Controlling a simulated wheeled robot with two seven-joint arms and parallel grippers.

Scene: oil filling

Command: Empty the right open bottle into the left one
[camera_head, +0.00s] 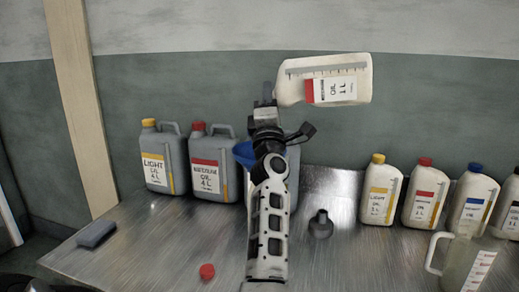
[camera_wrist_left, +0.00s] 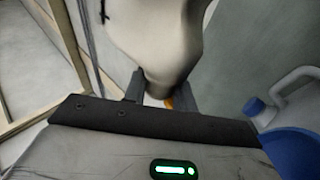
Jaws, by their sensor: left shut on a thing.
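My left gripper (camera_head: 267,98) is shut on a white oil bottle (camera_head: 345,82) with a red "1L" label, at its narrow left end. The bottle is held well above the table, lying nearly on its side with its base to the right. In the left wrist view the bottle (camera_wrist_left: 158,35) rises between the fingers (camera_wrist_left: 158,92); its opening is hidden. A blue funnel (camera_head: 242,151) shows partly behind my left arm, and in the wrist view (camera_wrist_left: 295,152) at lower right. What it sits in is mostly hidden by my arm. My right gripper is not in view.
Two grey 4 L canisters, yellow-capped (camera_head: 160,160) and red-capped (camera_head: 208,165), stand at the back left. Several white bottles (camera_head: 380,190) and a clear jug (camera_head: 462,262) stand right. A red cap (camera_head: 207,271), dark cup-like object (camera_head: 320,224) and grey block (camera_head: 96,233) lie on the metal table (camera_head: 150,262).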

